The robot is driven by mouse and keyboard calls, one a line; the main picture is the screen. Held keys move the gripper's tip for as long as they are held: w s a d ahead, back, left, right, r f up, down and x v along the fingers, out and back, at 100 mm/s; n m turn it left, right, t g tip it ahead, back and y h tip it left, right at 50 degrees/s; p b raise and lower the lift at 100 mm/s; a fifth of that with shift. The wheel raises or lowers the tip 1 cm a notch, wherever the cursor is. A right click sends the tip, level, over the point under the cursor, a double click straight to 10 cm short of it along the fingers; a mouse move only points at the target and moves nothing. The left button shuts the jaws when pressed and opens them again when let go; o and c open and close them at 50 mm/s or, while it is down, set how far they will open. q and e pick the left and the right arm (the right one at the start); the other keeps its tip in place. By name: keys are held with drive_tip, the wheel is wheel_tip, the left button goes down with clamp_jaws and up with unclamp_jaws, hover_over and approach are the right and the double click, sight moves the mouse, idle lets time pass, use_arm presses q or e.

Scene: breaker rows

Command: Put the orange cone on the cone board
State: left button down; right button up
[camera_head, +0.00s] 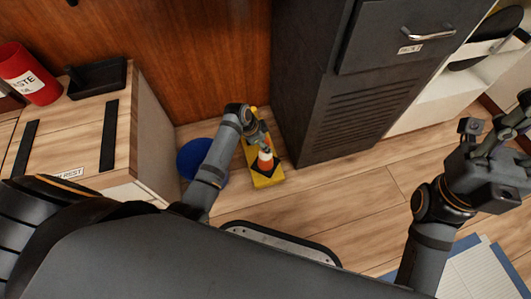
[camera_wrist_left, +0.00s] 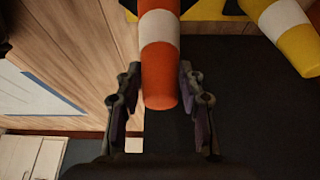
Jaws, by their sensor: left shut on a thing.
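The orange cone (camera_head: 266,160) with a white band is at the near part of the yellow cone board (camera_head: 268,181), by the dark cabinet. In the left wrist view, the cone (camera_wrist_left: 160,75) runs between the fingers of my left gripper (camera_wrist_left: 160,98), which is shut on its narrow end. The left gripper (camera_head: 262,147) reaches it from above in the head view. Whether the cone's base touches the board is hard to tell. A yellow cone with a white band (camera_wrist_left: 285,25) is beside it in the wrist view. My right gripper (camera_head: 512,122) is raised at the right, open and empty.
A dark cabinet (camera_head: 330,120) stands close to the board's right. A blue round bin (camera_head: 190,158) is left of it, partly behind my left arm. A wooden bench with a red waste can (camera_head: 30,75) and black tray (camera_head: 98,78) is at left.

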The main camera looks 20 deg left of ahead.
use_arm(q)
wheel_tip(320, 180, down, 3)
drive_tip(key=shift+f+b, duration=0.2)
drive_tip(key=shift+b, duration=0.95)
drive_tip(key=c, duration=0.8)
unclamp_jaws()
drive_tip(key=shift+f, duration=0.1)
drive_tip(key=p+v, duration=0.7)
drive_tip(key=v, duration=0.5)
